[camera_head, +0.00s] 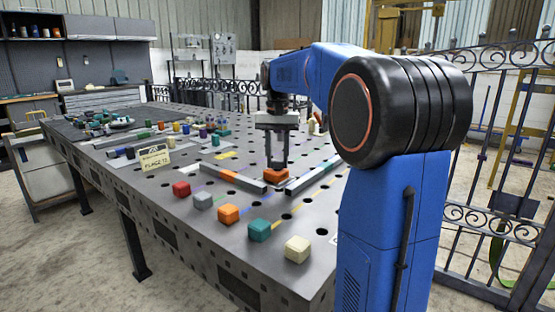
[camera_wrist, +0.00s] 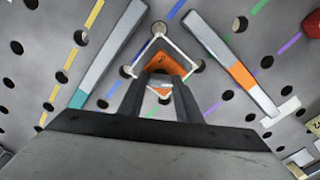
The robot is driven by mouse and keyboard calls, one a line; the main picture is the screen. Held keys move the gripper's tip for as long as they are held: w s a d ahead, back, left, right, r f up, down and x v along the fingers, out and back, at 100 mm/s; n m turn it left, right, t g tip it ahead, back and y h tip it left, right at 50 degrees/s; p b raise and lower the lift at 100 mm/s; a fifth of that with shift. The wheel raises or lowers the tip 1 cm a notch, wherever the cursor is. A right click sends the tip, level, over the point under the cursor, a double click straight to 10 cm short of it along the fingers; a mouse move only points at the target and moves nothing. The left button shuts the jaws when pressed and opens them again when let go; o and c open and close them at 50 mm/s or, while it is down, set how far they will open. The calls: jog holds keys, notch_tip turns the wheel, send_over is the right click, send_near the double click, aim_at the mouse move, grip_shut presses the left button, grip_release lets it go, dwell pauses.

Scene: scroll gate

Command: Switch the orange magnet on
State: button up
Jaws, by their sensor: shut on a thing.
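The orange magnet (camera_head: 276,175) is a small block on the perforated steel table, between two grey bars. In the wrist view the orange magnet (camera_wrist: 170,62) lies inside a white square outline, partly hidden by the dark fingers. My gripper (camera_head: 277,165) points straight down over it, its fingertips at the magnet's top. In the wrist view my gripper (camera_wrist: 163,76) is shut on the orange magnet. Whether its switch is on or off cannot be made out.
Grey bars (camera_head: 233,178) (camera_head: 312,175) flank the magnet. Red (camera_head: 181,190), grey (camera_head: 202,201), orange (camera_head: 228,214), teal (camera_head: 259,230) and cream (camera_head: 297,249) blocks line the near side. A sign (camera_head: 154,158) stands left. Many small items crowd the far end.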

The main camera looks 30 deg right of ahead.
aim_at(278, 161)
jog(key=n, duration=0.5)
jog(key=shift+n, duration=0.3)
jog(key=n, duration=0.5)
jog(key=shift+n, duration=0.4)
jog(key=o, duration=1)
jog(key=shift+o, duration=0.2)
notch_tip(278, 161, up, 17)
jog(key=shift+r, duration=0.2)
